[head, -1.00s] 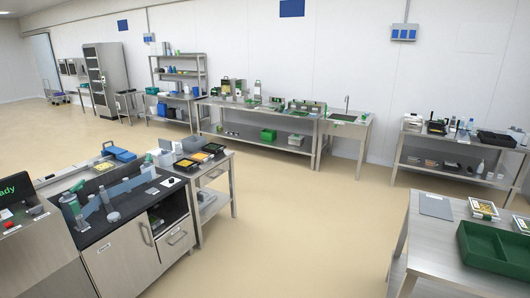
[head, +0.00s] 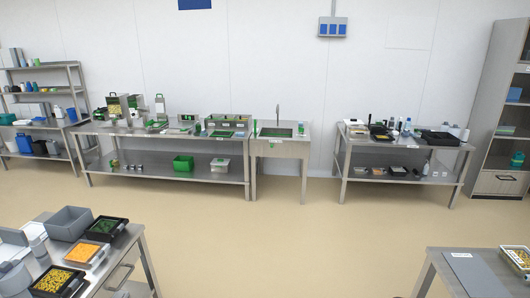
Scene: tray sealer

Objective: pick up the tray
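Several trays are in view, and I cannot tell which one the task means. On the near left table, a black tray with yellow pieces (head: 58,281), a tray with orange contents (head: 86,254) and a black tray with green contents (head: 105,229) lie close together. A packed tray with yellow contents (head: 517,256) lies at the right edge, on the near right table. A black tray (head: 440,138) sits on the back right table. My gripper is not in view.
A grey bin (head: 70,223) stands beside the left trays. The near right steel table (head: 432,276) bears a grey board (head: 472,274). A long steel bench (head: 160,133), a sink (head: 275,132) and a tall cabinet (head: 500,110) line the back. The floor (head: 270,240) between is clear.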

